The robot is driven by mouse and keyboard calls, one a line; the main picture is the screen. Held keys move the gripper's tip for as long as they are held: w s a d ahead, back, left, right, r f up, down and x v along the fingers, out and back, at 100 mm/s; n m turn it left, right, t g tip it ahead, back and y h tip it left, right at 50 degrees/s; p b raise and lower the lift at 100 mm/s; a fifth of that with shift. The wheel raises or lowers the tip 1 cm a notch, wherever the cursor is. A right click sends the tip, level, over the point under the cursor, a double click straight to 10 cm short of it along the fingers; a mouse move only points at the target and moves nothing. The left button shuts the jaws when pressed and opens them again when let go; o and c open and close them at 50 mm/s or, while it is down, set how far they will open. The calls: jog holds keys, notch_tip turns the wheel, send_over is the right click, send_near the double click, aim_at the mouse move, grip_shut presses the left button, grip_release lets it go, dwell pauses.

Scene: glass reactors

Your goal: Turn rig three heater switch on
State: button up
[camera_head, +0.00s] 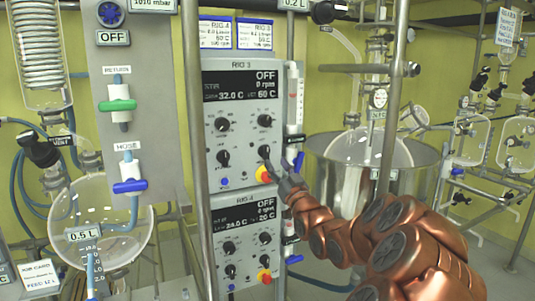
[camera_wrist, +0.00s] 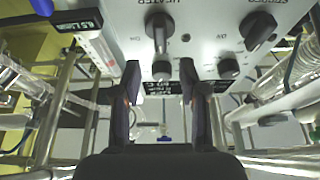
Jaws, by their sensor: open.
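The rig three panel (camera_head: 243,125) is a pale box whose display (camera_head: 240,85) reads OFF, 0 rpm, 32.0 C and 60 C. The heater switch (camera_head: 264,152) is the dark lower right knob. In the wrist view the panel is upside down and the heater switch (camera_wrist: 159,28) is under the word HEATER. I cannot tell which mark it points at. My gripper (camera_head: 282,168) is at the panel's lower right, close to the switch. In the wrist view its two dark fingers (camera_wrist: 160,80) are open and apart, with nothing held; the switch lies beyond their tips.
The stirrer knob (camera_wrist: 258,30) is beside the heater switch. A red and yellow button (camera_head: 262,172) sits just below it. The rig four panel (camera_head: 243,240) is underneath. A metal post (camera_head: 197,150) stands left of the panels and a steel vessel (camera_head: 420,165) right.

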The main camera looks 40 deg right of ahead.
aim_at(268, 151)
jog(key=shift+p+x, duration=0.85)
jog(key=shift+x, duration=2.4)
jog(key=shift+c, duration=0.4)
grip_shut()
